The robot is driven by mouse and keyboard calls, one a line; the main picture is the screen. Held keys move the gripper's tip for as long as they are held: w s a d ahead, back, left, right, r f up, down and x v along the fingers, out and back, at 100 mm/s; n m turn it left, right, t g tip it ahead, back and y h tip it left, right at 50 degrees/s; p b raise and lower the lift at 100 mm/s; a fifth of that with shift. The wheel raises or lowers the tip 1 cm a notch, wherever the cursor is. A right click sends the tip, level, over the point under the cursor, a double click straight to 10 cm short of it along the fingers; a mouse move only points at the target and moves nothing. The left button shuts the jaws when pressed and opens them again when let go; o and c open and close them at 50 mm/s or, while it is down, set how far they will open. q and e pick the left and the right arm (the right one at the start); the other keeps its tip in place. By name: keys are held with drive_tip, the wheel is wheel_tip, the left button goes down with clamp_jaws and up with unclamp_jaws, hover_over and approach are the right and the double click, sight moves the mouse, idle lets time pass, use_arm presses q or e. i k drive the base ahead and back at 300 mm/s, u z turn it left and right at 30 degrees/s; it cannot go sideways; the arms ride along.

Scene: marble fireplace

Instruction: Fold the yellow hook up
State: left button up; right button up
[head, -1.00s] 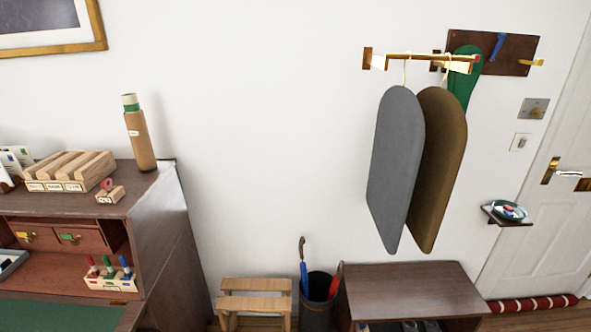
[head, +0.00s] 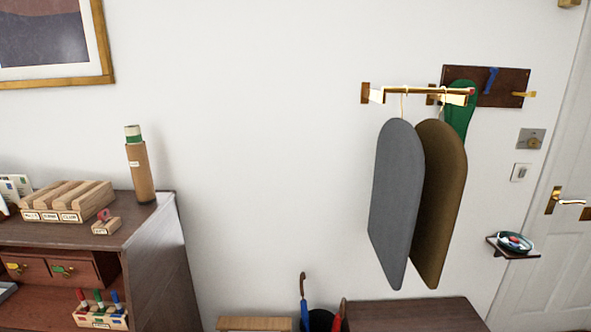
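The yellow hook (head: 525,94) is on the dark wooden hook board (head: 508,75) on the wall at the upper right of the head view. It sticks out sideways past the board's right end, low on the board. A blue hook (head: 491,80) on the same board stands upright. A green hanging thing (head: 460,108) covers the board's left part. Neither of my grippers shows in the head view.
A brass rail (head: 415,92) with a grey board-shaped hanger (head: 397,200) and a brown one (head: 440,200) juts out left of the hook board. A small shelf with a dish (head: 514,242) and a door (head: 560,220) are below right. A desk (head: 150,235) stands at left.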

sight(531, 94)
drive_tip(key=k, duration=1.3)
drive_tip(key=z, duration=0.5)
drive_tip(key=i, duration=0.35)
drive_tip(key=z, duration=0.7)
drive_tip(key=i, duration=0.9)
drive_tip(key=u, duration=0.2)
